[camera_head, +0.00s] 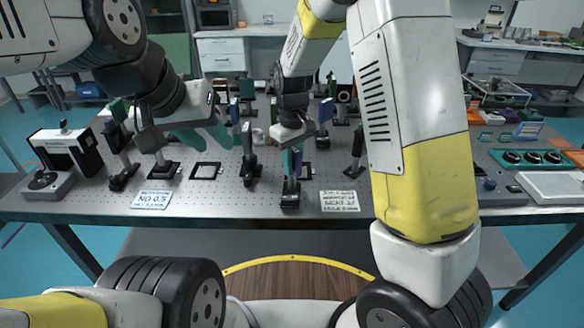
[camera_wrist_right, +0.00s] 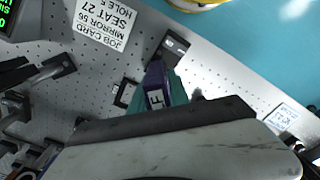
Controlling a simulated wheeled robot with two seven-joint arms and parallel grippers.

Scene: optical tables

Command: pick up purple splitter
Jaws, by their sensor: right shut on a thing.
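The purple splitter (camera_wrist_right: 155,76), with a letter label on its face, is between the teal fingers of my right gripper (camera_wrist_right: 160,98) in the right wrist view. The fingers are shut on it. In the head view the splitter (camera_head: 298,163) is partly hidden by the right gripper (camera_head: 292,168). A dark post and base (camera_head: 290,200) show below it near the table's front edge. I cannot tell whether that base rests on the table. My left gripper (camera_head: 204,140) is open and empty, its teal fingers spread above the table left of centre.
The perforated optical table (camera_head: 240,205) holds several dark mounts, one close to the left of the splitter (camera_head: 249,168). Cards lie at the front, one left (camera_head: 152,199) and one right (camera_head: 339,201). An empty black square frame (camera_head: 205,171) lies between the left mounts.

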